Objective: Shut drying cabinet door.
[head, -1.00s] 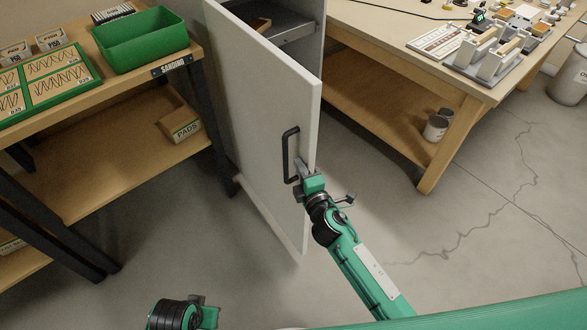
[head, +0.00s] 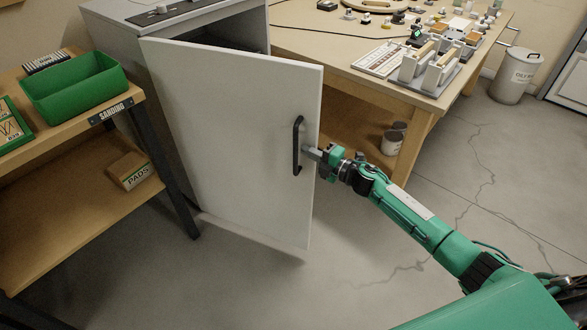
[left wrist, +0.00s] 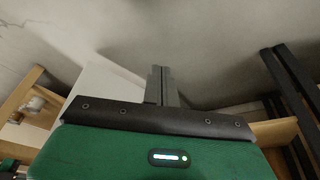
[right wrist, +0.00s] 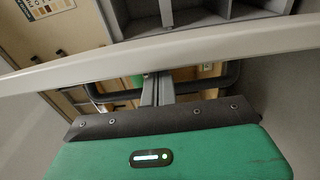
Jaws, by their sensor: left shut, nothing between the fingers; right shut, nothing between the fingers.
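The drying cabinet (head: 115,18) stands between two benches. Its pale door (head: 225,130) is ajar, with a dark opening above its top edge. A black bar handle (head: 297,146) is upright near the door's free edge. My right gripper (head: 308,152) is shut and empty, its tips at the door face beside the handle; whether they touch is unclear. In the right wrist view, its fingers (right wrist: 157,90) lie in front of the handle bar (right wrist: 215,88) and door edge (right wrist: 230,42). My left gripper (left wrist: 164,86) is shut and empty in the left wrist view, out of the head view.
A sanding bench (head: 75,135) with a green bin (head: 75,98) and a pads box (head: 130,171) stands left. A wooden workbench (head: 350,88) with a can (head: 392,142) beneath stands right. Floor in front of the door is clear.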

